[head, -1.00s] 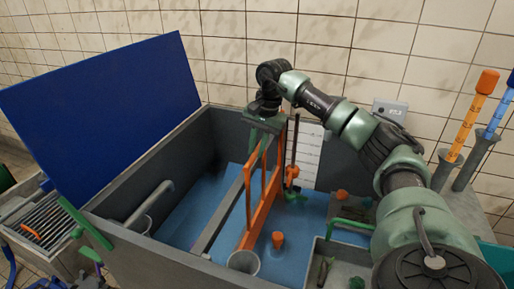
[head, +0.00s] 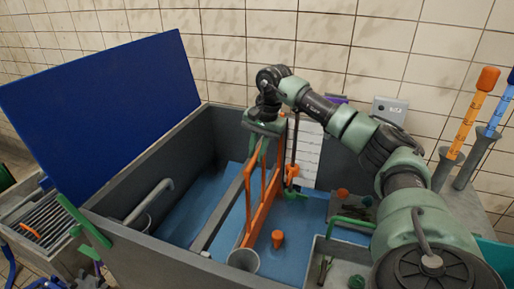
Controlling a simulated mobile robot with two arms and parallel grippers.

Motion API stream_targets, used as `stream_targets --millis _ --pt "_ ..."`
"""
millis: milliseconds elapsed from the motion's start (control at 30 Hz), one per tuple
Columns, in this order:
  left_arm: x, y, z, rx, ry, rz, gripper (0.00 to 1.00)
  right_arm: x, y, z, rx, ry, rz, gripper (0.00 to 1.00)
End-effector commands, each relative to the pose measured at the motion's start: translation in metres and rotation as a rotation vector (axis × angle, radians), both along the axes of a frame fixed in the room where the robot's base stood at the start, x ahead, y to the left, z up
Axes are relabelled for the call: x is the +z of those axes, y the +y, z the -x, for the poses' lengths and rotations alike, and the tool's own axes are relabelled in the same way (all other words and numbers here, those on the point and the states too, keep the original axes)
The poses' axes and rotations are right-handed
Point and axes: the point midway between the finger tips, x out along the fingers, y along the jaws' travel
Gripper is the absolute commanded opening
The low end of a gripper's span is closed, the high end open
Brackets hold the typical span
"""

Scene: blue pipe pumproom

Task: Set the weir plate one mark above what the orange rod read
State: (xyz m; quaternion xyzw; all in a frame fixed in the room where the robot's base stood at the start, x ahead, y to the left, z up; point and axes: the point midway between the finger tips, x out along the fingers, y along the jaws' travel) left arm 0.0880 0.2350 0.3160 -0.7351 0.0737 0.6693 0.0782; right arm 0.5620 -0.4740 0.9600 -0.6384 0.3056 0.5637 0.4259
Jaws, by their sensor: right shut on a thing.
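My right gripper (head: 264,129) is shut on the top of an upright orange frame (head: 249,205), which I take to be the weir plate. The frame stands across the grey tank (head: 135,245), in the blue water. A white strip with marks (head: 308,155) is on the tank's back wall, just right of the gripper; its marks are too small to read. The orange rod (head: 468,125) with dark marks stands tilted in a grey holder at the far right. My left gripper is not in view.
A blue rod (head: 499,108) stands beside the orange rod. A blue lid (head: 105,110) stands open at the left. An orange float-like piece (head: 278,239) and a grey cup (head: 243,261) are near the frame's front end. A grey box (head: 390,110) is on the wall.

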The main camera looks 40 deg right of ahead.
Motion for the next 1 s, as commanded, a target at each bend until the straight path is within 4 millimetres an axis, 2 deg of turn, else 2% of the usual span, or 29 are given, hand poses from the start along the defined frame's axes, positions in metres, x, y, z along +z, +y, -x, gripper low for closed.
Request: stream_targets --millis 33,67,333,367,400,433,767,867,1000 --pt "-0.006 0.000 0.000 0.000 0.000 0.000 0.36 -0.013 0.000 0.002 0.001 0.008 0.001 0.00" --pt "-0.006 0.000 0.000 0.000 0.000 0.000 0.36 -0.016 0.000 0.002 0.001 0.007 0.002 0.00" --pt "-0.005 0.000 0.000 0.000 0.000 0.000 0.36 -0.017 0.000 0.002 0.002 0.011 0.001 0.00" --pt "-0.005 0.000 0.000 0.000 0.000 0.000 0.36 -0.017 0.000 0.002 0.002 0.011 0.002 0.24" --pt "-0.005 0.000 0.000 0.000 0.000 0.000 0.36 -0.017 0.000 0.002 0.002 0.011 0.001 0.36" --pt "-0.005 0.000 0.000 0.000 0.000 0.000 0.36 -0.017 0.000 0.002 0.002 0.011 0.001 0.38" --pt "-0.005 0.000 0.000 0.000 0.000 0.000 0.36 -0.012 0.000 0.001 0.001 0.004 0.001 0.38" --pt "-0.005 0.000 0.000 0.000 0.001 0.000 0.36 -0.002 -0.001 0.002 0.001 0.003 0.002 0.38" --pt "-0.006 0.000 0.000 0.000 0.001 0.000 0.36 0.022 -0.004 0.006 0.000 0.001 0.000 0.38"
